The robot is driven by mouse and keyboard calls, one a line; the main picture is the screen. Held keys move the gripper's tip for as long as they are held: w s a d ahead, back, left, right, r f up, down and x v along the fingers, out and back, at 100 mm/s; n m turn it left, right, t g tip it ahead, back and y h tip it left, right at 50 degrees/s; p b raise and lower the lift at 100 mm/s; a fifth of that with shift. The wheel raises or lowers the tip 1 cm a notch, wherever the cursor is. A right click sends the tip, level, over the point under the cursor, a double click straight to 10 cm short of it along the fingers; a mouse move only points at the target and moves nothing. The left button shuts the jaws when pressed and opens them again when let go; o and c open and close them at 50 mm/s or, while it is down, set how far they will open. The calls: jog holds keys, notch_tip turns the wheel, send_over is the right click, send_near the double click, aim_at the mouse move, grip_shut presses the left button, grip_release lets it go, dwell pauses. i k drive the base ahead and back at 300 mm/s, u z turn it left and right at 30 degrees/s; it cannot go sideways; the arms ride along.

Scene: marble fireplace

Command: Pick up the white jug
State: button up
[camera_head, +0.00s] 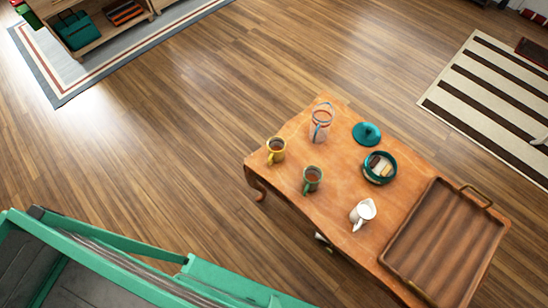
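The white jug (364,211) stands upright on the wooden table (335,165) in the head view, near the table's front edge. It is small, with its spout or handle side toward the lower left. The tray is close on its right, and nothing is touching it that I can see. My gripper is not in view, so I cannot see whether it is open or shut.
On the table are a yellow mug (276,150), a green mug (312,179), a glass pitcher (320,125), a teal lid (366,134), a teal bowl (380,168) with pieces inside, and a brown tray (440,250). Open wooden floor lies left of the table.

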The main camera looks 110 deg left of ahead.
aim_at(362, 213)
jog(key=u, duration=0.1)
jog(key=i, duration=0.05)
jog(key=u, duration=2.9)
